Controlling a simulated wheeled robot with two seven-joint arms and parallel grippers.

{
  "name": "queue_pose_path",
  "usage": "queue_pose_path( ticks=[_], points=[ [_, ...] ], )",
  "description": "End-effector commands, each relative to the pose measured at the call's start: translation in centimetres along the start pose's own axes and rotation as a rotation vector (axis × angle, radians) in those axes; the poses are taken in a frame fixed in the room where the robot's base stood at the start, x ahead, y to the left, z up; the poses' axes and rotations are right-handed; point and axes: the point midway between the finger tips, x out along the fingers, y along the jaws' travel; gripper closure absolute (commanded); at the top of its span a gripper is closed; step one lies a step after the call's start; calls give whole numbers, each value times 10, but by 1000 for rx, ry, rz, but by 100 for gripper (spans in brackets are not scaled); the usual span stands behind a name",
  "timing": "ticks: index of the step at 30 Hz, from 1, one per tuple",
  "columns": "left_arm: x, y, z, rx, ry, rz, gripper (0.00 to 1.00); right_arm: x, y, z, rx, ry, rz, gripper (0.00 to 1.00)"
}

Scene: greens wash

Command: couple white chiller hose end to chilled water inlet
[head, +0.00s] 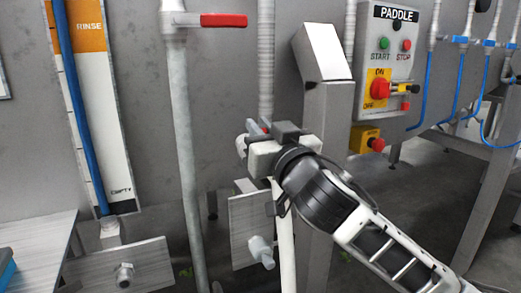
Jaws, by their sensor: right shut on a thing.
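My right gripper (258,134) comes in from the lower right and is shut at the middle of the view. A white hose (286,245) hangs straight down below it, and a pale rounded piece shows at the gripper's left side. The jaws hide most of what they hold. Below is a metal plate (243,222) with a protruding metal fitting (261,252). A second plate at lower left carries another fitting (124,275). No label shows which fitting is the chilled water inlet. The hose is apart from the lower-left fitting. My left gripper is out of view.
A grey pipe (185,150) with a red-handled valve (223,20) stands left of the gripper. A steel post (325,130) stands close on its right. The paddle control box (393,60) is at upper right. A metal table (35,245) fills the lower left corner.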

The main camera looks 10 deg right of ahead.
Motion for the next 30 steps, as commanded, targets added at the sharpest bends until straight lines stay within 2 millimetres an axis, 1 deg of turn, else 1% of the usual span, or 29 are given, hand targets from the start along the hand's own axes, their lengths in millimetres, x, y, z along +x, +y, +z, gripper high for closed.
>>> queue_pose_path(
  ticks=[1,9,15,16,17,18,30],
  points=[
    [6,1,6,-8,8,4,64,-2,0,6,3,21,-1,100],
    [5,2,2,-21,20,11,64,-2,1,1,-1,53,3,100],
    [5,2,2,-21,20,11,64,-2,2,1,-2,52,4,100],
    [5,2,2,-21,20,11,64,-2,2,1,-2,52,4,78],
    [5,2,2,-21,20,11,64,-2,2,1,-2,52,4,69],
    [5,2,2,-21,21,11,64,-2,2,1,-2,52,4,64],
    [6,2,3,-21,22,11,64,-5,-1,4,1,49,-3,64]
  ],
)
